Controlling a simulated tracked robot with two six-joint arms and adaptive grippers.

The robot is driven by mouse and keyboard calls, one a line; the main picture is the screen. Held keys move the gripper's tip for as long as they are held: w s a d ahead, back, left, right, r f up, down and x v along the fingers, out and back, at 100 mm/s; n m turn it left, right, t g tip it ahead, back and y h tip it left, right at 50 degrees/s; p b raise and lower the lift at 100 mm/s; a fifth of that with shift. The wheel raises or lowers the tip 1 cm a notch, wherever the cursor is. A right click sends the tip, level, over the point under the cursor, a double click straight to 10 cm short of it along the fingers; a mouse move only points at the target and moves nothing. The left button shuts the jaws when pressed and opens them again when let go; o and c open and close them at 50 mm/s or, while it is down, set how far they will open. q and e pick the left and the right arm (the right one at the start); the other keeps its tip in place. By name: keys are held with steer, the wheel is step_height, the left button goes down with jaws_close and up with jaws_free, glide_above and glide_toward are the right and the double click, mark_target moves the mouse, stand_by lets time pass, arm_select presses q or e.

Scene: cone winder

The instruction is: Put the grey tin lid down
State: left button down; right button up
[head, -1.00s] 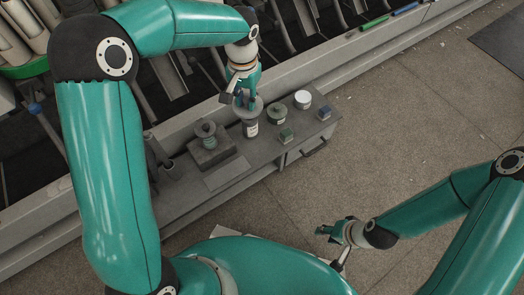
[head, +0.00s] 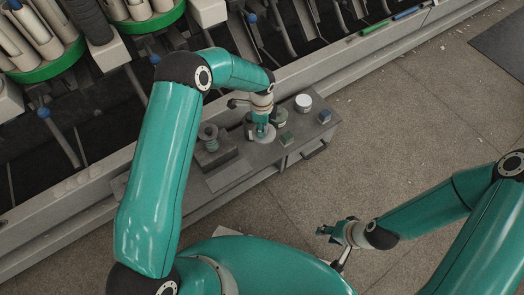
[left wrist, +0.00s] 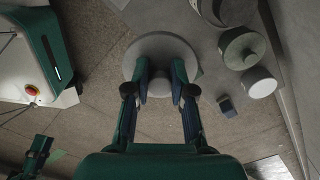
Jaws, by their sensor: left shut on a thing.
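The grey tin lid (left wrist: 151,50) is a round disc, seen from above in the left wrist view. My left gripper (left wrist: 160,88) is shut on it at its middle. In the head view the lid (head: 268,139) hangs from my left gripper (head: 262,132) over the front part of the small grey bench (head: 230,174). I cannot tell whether it touches the top. The tin (head: 248,130) beside it is partly hidden by my arm. My right gripper (head: 335,232) is off to the lower right, away from the bench; its fingers are too small to judge.
The winder stands behind. A thin flat plate (head: 229,174) lies bare.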

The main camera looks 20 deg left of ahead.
arm_select(q)
steer(key=b, duration=0.2)
glide_above(262, 154)
step_height(262, 154, down, 12)
steer(key=shift+r, duration=0.25)
steer(key=shift+f+b, duration=0.8)
steer(key=shift+f, duration=1.2)
steer(key=shift+f, duration=0.1)
steer(key=c, duration=1)
jaws_free()
